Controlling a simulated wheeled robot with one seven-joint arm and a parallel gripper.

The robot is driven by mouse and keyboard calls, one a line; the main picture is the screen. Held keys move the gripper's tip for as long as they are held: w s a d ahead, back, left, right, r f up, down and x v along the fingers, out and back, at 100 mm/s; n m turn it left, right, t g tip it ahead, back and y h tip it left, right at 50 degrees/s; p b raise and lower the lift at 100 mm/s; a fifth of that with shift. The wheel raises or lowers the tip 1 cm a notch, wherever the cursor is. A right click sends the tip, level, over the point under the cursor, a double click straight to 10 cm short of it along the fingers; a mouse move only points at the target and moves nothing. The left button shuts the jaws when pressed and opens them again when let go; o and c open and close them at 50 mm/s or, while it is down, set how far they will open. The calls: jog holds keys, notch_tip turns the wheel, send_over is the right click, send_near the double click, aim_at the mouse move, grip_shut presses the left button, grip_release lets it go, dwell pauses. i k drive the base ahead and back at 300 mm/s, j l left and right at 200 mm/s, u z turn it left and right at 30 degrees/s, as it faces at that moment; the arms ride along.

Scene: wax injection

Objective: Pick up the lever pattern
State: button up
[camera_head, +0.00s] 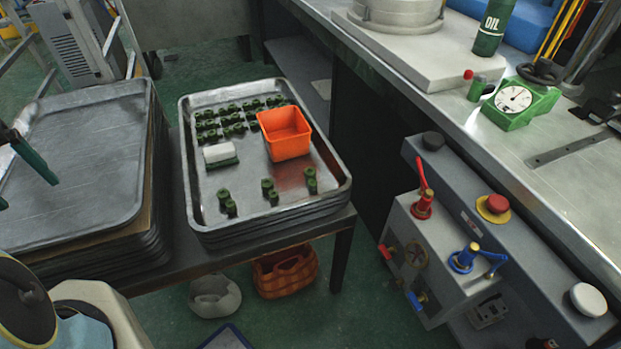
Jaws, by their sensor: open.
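Several small green patterns stand on the right metal tray (330,203). In its front half are a left pair (228,203), a middle pair (269,189) and a right pair (311,181). More green patterns (208,131) stand in rows at the back of this tray. They are too small for me to tell which one is the lever pattern. My gripper (28,193) is at the left edge of the view, partly cut off. Its dark green fingers are apart, with nothing seen between them. It is over the left tray, well away from the green patterns.
An orange bin (285,133) and a white block on a green base (220,154) stand on the right tray. The left stacked tray (75,165) looks empty. A grey machine with red and blue valves (462,258) stands at the right.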

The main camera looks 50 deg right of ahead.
aim_at(309, 173)
jog(key=k+l, duration=0.55)
jog(key=k, duration=0.25)
